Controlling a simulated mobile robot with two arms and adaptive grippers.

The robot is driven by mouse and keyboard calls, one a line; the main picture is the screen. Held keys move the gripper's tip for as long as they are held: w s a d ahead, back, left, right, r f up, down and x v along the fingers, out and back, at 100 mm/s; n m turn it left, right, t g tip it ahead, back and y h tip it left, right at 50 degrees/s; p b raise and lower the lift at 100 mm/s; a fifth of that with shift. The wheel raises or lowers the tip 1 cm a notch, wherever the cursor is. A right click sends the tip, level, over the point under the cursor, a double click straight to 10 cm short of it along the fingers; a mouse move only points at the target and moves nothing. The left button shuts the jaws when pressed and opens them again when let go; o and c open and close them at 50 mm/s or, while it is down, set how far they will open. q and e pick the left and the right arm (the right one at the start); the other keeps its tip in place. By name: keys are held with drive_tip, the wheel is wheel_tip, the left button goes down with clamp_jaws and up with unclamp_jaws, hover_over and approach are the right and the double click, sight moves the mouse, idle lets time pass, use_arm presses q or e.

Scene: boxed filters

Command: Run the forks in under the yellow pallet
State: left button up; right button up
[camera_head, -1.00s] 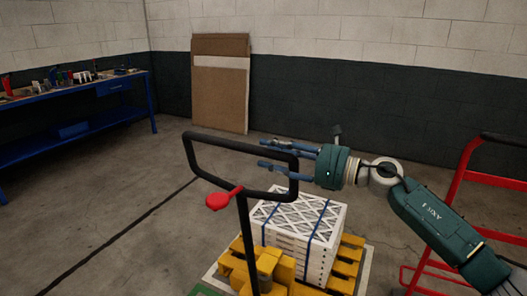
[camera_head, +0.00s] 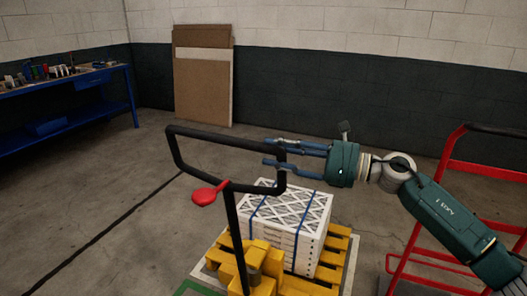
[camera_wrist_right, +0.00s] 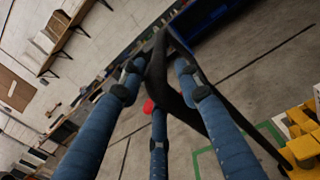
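The pallet jack has a black loop handle (camera_head: 222,138) with a red lever (camera_head: 209,194) and a yellow body (camera_head: 262,262) at front centre. The yellow pallet (camera_head: 331,262) lies just beyond the body, carrying a strapped stack of white-framed filters (camera_head: 291,222). The forks are hidden behind the body and under the load. My right gripper (camera_head: 268,152) is at the handle's right side, fingers spread and straight. In the right wrist view the handle (camera_wrist_right: 158,65) passes between the open fingers (camera_wrist_right: 155,90); contact is unclear. My left gripper is not in view.
A red hand truck (camera_head: 445,165) stands at the right, beside my right arm. A blue workbench (camera_head: 65,95) with tools is at the back left. Cardboard sheets (camera_head: 203,80) lean on the wall. Floor at the left is clear, crossed by a black line.

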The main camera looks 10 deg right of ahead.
drive_tip(key=shift+d+f, duration=0.25)
drive_tip(key=shift+d, duration=0.3)
drive_tip(key=shift+b, duration=0.4)
drive_tip(key=shift+d+b, duration=0.2)
drive_tip(key=shift+b, duration=0.2)
drive_tip(key=s+d, duration=0.1)
drive_tip(key=s+d+b, duration=0.1)
drive_tip(key=s+d, duration=0.1)
drive_tip(key=s+d+b, duration=0.1)
drive_tip(key=s, duration=0.1)
drive_tip(key=shift+d+r, duration=0.3)
drive_tip(key=shift+r, duration=0.05)
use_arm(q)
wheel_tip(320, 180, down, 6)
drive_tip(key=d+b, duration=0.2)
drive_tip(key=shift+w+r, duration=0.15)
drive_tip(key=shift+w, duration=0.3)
use_arm(e)
drive_tip(key=v, duration=0.2)
drive_tip(key=shift+s+d+r, duration=0.1)
drive_tip(key=shift+d+r, duration=0.05)
drive_tip(key=shift+d, duration=0.25)
